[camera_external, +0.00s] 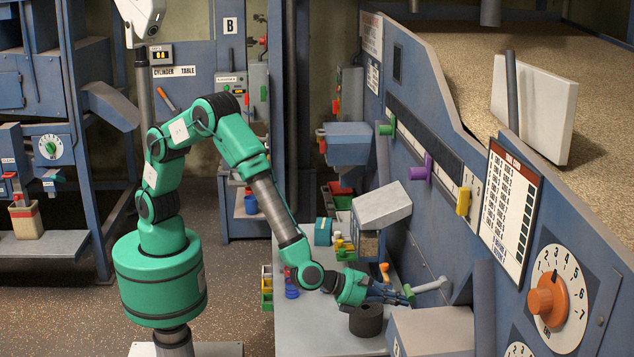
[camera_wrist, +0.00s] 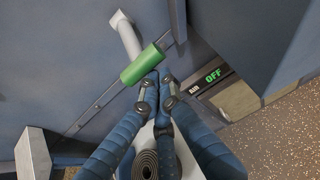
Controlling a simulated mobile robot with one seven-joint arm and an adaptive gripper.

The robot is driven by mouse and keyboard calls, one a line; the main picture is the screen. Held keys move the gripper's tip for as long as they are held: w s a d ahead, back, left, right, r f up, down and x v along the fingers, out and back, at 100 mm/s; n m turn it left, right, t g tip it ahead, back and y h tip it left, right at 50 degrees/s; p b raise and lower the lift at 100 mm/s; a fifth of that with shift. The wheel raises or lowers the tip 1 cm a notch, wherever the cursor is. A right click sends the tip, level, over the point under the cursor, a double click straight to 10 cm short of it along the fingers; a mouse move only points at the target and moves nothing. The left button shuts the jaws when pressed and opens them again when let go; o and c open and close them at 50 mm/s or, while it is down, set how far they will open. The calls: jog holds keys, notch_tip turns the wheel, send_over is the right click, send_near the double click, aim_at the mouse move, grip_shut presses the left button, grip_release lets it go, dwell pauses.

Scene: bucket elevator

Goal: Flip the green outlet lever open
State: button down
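The green lever grip (camera_wrist: 144,66) is a short cylinder on a grey curved arm (camera_wrist: 125,34), in front of a blue panel in the wrist view. My gripper (camera_wrist: 158,80) has its dark blue fingers drawn together. Their tips are at the lower right end of the green grip, close to it or touching; I cannot tell which. Nothing shows between the fingers. In the external view my gripper (camera_external: 402,294) points right toward a light grey lever arm (camera_external: 430,286) on the blue machine wall; the green grip is not clear there.
A grey box (camera_external: 432,331) is at the front right, and an orange lever (camera_external: 384,271) is behind. A grey hopper (camera_external: 382,206) hangs above. The wrist view shows an "AIR OFF" label (camera_wrist: 206,82) at right.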

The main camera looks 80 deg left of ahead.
jog(key=r+g+p, duration=0.1)
jog(key=r+p, duration=0.1)
jog(key=p, duration=0.3)
jog(key=r+g+p, duration=0.2)
jog(key=p, duration=0.3)
jog(key=r+g+p, duration=0.2)
jog(key=p, duration=0.4)
jog(key=shift+s+r, duration=0.3)
jog(key=shift+w+r+p, duration=0.35)
jog(key=shift+r+p, duration=0.45)
jog(key=shift+r, duration=0.1)
jog(key=shift+w+r+p, duration=0.3)
jog(key=shift+r+p, duration=0.45)
jog(key=shift+r, duration=0.15)
jog(key=shift+w+r+p, duration=0.35)
jog(key=shift+r+p, duration=0.45)
jog(key=shift+r, duration=0.1)
jog(key=shift+w+d+r, duration=0.1)
jog(key=shift+r, duration=0.1)
jog(key=s+f+b, duration=0.3)
jog(key=f+b, duration=0.1)
jog(key=s+r, duration=0.4)
jog(key=r, duration=0.5)
jog(key=shift+s, duration=0.2)
